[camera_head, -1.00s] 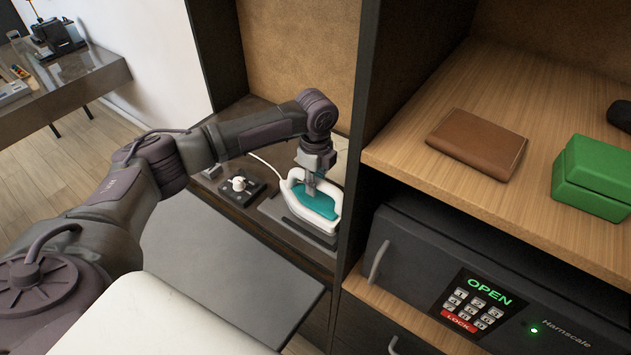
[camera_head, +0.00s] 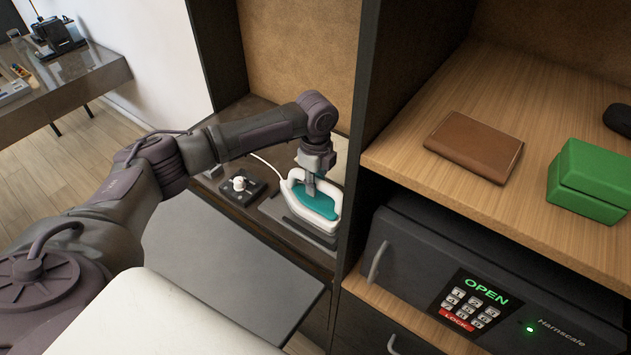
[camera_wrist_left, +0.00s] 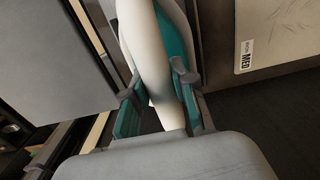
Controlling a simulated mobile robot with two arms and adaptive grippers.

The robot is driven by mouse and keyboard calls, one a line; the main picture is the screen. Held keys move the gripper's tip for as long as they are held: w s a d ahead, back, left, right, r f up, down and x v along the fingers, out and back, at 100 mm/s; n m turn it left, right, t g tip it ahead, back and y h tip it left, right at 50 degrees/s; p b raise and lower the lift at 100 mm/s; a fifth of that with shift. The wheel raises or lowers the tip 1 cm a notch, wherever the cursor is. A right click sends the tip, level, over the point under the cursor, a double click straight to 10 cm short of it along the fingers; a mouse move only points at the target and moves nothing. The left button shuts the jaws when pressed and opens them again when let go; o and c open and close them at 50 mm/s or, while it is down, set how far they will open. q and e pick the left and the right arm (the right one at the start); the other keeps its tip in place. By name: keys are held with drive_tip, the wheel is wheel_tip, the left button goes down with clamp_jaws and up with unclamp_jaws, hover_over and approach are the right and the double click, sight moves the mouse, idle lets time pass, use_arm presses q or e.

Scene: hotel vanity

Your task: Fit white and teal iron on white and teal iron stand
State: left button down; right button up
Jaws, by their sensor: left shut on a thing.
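The white and teal iron (camera_head: 318,204) is at the shelf's right side in the head view, with its teal body low and its white handle up. My left gripper (camera_head: 311,187) is shut on its handle from above. In the left wrist view, the white handle (camera_wrist_left: 150,62) passes between the two fingers (camera_wrist_left: 155,93). A dark grey plate (camera_head: 308,231), seemingly the iron stand, lies directly under the iron. The iron hides much of it, and I cannot tell whether they touch. My right gripper is not in view.
A small black block with a white knob (camera_head: 240,185) stands left of the iron, and a white cord runs behind it. A dark cabinet wall (camera_head: 358,150) is close on the right. A grey panel (camera_head: 225,265) is in front. A brown wallet (camera_head: 475,146) and green box (camera_head: 590,180) lie on the upper shelf.

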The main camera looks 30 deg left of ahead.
sight(315, 200)
use_arm(q)
drive_tip(key=shift+w+f, duration=0.1)
drive_tip(key=shift+f, duration=1.25)
idle(1.6)
drive_tip(key=c, duration=0.9)
unclamp_jaws()
drive_tip(key=shift+c, duration=0.2)
drive_tip(key=shift+o, duration=0.4)
drive_tip(key=shift+s+f+b, duration=0.15)
drive_tip(key=shift+s+b, duration=0.05)
drive_tip(key=shift+b, duration=0.1)
wheel_tip(315, 200, up, 12)
drive_tip(key=shift+r, duration=0.15)
